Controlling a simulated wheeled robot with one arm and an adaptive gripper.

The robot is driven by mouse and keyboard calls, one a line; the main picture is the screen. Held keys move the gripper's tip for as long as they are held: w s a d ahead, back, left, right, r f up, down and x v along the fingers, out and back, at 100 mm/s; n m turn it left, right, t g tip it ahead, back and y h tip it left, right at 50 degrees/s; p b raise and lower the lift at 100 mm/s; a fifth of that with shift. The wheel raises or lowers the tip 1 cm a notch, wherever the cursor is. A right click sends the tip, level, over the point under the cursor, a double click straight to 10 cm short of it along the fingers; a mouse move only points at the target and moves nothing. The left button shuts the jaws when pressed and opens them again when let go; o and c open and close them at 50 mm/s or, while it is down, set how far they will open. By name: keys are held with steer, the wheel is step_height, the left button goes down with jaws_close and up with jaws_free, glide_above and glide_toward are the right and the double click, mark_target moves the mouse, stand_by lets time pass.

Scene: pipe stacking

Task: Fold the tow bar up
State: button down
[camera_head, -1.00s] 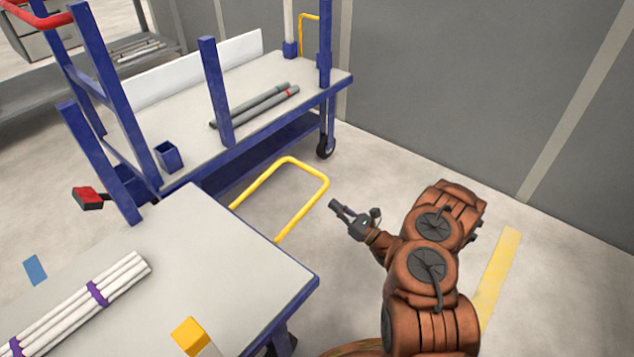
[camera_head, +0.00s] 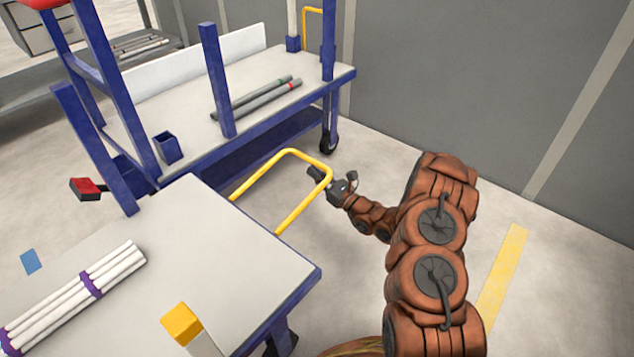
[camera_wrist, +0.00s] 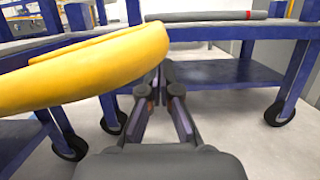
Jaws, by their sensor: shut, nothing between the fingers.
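The tow bar (camera_head: 302,209) is a yellow U-shaped loop sticking out from the end of the near blue-framed cart (camera_head: 260,253). Its closed end points toward the far cart. My gripper (camera_head: 313,173) is shut and empty at the right corner of the loop, and the bar partly covers it in the head view. In the wrist view the tow bar (camera_wrist: 90,66) is large and close, crossing the upper left in front of my fingers (camera_wrist: 165,90). I cannot tell whether they touch.
A far blue cart (camera_head: 345,73) carries grey pipes (camera_head: 262,98) and stands just beyond the loop. White pipes tied with purple bands (camera_head: 85,285) lie on the near cart, by a yellow-topped post (camera_head: 182,323). A grey wall (camera_head: 470,80) is behind. Floor at right is clear.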

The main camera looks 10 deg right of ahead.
steer(key=shift+r, duration=0.65)
steer(key=shift+r, duration=0.2)
